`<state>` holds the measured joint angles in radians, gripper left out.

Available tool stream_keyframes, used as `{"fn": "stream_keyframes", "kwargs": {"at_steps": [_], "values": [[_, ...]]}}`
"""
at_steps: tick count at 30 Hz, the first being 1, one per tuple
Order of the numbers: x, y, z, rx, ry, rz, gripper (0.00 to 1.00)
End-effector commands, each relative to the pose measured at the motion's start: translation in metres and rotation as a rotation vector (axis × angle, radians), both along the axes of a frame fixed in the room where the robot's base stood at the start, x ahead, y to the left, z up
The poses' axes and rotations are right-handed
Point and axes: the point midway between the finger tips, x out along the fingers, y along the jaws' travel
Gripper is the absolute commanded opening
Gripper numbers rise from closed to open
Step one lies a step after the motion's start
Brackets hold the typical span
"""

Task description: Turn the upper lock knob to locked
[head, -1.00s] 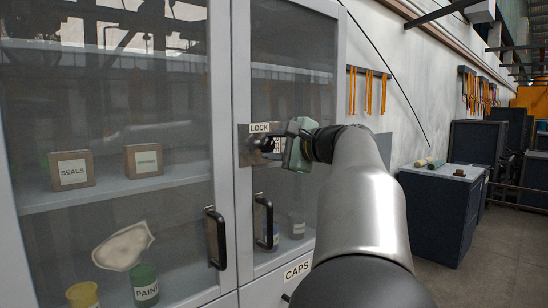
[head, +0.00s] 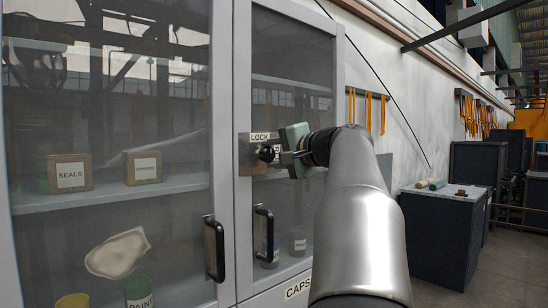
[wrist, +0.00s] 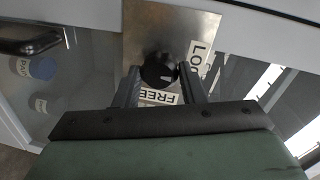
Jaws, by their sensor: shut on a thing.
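The upper lock knob (head: 267,153) is round and black, on a metal plate (head: 246,160) on the cabinet's right door. In the wrist view the knob (wrist: 158,72) sits between the two fingers of my gripper (wrist: 160,80), which are shut on it. A LOCK label (head: 260,136) is above the knob in the head view. A FREE label (wrist: 158,97) is on the plate beside it, partly hidden in the head view by my gripper (head: 284,156). A small pale mark shows on the knob face, but its exact setting is hard to tell.
Two black door handles (head: 214,248) (head: 264,233) stick out below the plate. Behind the glass are boxes, such as the SEALS box (head: 70,173), and paint cans (head: 139,292). A dark cabinet (head: 440,235) stands at the right, with open floor beside it.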

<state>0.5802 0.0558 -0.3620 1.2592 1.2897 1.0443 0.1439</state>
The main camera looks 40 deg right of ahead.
Motion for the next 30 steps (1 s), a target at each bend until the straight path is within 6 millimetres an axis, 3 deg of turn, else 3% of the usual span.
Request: {"fn": "stream_keyframes", "kwargs": {"at_steps": [11,12,14,15,25,30], "values": [[0.0,0.0,0.0,-0.007,-0.001,0.0,0.14],[0.0,0.0,0.0,-0.007,-0.001,0.0,0.4],[0.0,0.0,0.0,-0.006,-0.001,0.0,0.56],[0.0,0.0,0.0,-0.006,-0.001,0.0,0.59],[-0.004,0.0,0.001,-0.005,0.0,0.0,0.59],[-0.028,-0.002,0.004,-0.005,-0.002,-0.003,0.59]]}}
